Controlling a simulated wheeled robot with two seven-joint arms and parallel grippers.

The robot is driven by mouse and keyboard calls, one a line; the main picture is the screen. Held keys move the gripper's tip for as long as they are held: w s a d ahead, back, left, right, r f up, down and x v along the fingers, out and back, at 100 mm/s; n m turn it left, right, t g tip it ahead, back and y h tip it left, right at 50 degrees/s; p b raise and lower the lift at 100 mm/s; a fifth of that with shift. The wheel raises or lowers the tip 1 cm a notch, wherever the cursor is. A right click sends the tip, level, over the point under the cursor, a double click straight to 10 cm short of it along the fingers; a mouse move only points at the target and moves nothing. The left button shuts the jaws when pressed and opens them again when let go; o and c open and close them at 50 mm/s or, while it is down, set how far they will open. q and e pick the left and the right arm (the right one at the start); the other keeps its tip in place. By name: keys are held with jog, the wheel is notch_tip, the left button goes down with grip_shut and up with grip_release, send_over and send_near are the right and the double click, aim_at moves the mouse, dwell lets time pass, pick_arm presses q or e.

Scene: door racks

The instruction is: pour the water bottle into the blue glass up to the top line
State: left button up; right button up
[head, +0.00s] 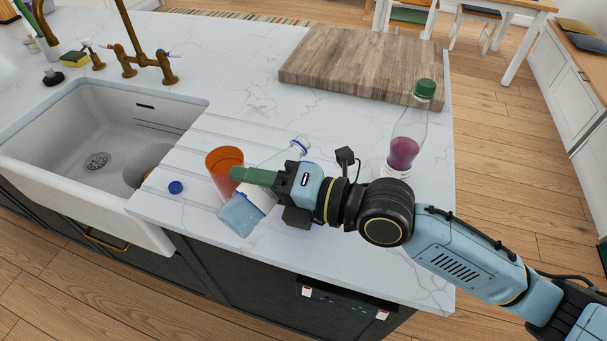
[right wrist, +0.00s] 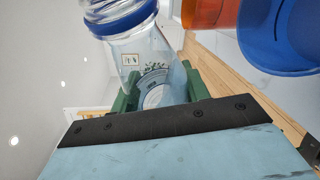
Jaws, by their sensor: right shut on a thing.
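The clear water bottle (head: 284,157) is in my right gripper (head: 256,188), whose green fingers close around its body. It is tilted, with its open, blue-ringed neck toward the upper right and pale blue water at its lower end. The right wrist view also shows the bottle (right wrist: 146,55) between the fingers (right wrist: 160,92). The blue glass (right wrist: 280,38) is at the upper right of that view, apart from the bottle neck. In the head view it is largely hidden by the gripper and bottle, and its fill line cannot be seen. My left gripper is not in view.
An orange glass (head: 222,162) stands just left of the held bottle. A blue cap (head: 175,187) lies on the counter. A green-capped bottle with purple liquid (head: 404,150) stands right. A wooden board (head: 362,62) lies behind; the sink (head: 60,130) is left.

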jog(key=shift+s+a+f+m+y+b, duration=0.15)
jog(key=shift+f+m+y+b, duration=0.4)
jog(key=shift+f+b, duration=1.05)
dwell(0.6)
jog(key=shift+r+m+b, duration=0.5)
jog(key=shift+r+m, duration=0.35)
jog(key=shift+r, duration=0.2)
dwell(1.8)
